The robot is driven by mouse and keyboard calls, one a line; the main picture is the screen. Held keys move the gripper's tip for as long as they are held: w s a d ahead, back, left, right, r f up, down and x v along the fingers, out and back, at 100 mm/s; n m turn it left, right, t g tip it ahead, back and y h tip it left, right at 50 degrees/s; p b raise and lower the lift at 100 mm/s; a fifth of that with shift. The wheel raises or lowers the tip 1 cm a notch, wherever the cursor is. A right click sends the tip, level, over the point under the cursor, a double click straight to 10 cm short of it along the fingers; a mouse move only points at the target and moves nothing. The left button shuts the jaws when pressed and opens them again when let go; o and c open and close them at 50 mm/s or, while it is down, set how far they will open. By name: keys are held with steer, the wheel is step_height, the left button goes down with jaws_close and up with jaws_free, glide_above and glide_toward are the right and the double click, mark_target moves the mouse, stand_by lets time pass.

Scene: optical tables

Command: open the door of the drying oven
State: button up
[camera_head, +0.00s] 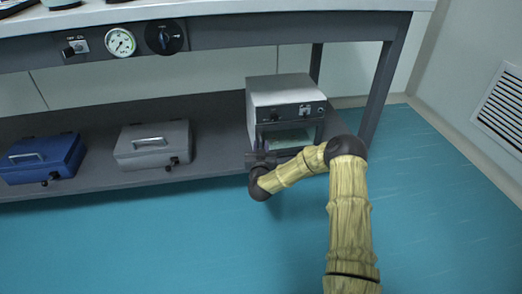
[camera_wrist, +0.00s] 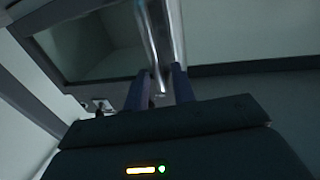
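The drying oven (camera_head: 285,92) is a light grey box with a dark control strip, standing on the lower shelf at the right. Its front below the strip shows a pale pane or opening (camera_head: 290,138); I cannot tell whether the door is ajar. My gripper (camera_head: 262,160) is at the lower front of the oven, small and dark in the head view. In the wrist view, a shiny metal bar handle (camera_wrist: 161,35) runs down between the two dark blue fingers (camera_wrist: 160,82), which sit close on both sides of it. A dark-framed pane (camera_wrist: 95,45) lies behind.
A grey case (camera_head: 152,147) and a blue case (camera_head: 42,160) stand on the same shelf to the left. The table leg (camera_head: 385,80) rises to the right of the oven. The teal floor (camera_head: 150,240) in front is clear. A vented wall is at the right.

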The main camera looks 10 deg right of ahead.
steer(key=shift+w+d, duration=0.15)
steer(key=shift+w, duration=0.5)
jaws_close()
steer(key=shift+s, duration=0.15)
